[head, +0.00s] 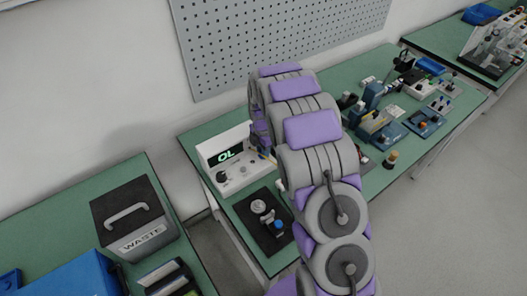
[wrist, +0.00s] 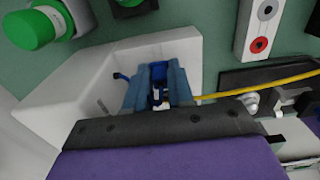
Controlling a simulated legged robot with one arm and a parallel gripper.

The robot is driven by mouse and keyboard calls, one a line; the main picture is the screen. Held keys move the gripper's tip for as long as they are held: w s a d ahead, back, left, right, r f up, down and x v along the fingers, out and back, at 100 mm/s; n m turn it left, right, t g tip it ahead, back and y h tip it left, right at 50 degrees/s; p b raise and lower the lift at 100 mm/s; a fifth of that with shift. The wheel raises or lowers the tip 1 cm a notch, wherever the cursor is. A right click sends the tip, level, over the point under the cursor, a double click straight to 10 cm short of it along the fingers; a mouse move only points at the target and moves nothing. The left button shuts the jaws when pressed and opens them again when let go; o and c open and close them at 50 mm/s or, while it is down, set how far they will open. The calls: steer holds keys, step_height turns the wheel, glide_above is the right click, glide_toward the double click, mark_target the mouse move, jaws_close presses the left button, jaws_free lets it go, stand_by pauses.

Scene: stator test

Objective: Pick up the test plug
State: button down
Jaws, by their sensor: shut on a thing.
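In the wrist view, my gripper (wrist: 160,88) shows as two blue-grey fingers close together in front of a white angled block. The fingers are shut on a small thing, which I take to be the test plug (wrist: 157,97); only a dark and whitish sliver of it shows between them. A yellow lead (wrist: 255,87) runs from beside the fingers to the right. I cannot tell whether the plug touches the white block.
In the head view, a white meter (head: 228,160) reading "OL" stands left of my arm, behind a black fixture plate (head: 266,222). A waste bin (head: 135,218) is on the left bench. Several tools and blue fixtures crowd the bench at right. The wrist view shows a socket panel (wrist: 262,28) and a green knob (wrist: 33,29).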

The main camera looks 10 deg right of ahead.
steer(key=shift+a+r, duration=0.15)
steer(key=shift+r, duration=0.35)
steer(key=r+p, duration=0.1)
steer(key=r, duration=0.2)
steer(key=shift+s, duration=0.2)
steer(key=s+d+r+p, duration=0.1)
steer(key=s+d+p, duration=0.2)
steer(key=s, duration=1.2)
steer(key=shift+s+d, duration=0.15)
steer(key=shift+r, duration=0.15)
steer(key=s+d+p, duration=0.3)
steer(key=d, duration=0.9)
steer(key=shift+f, duration=0.25)
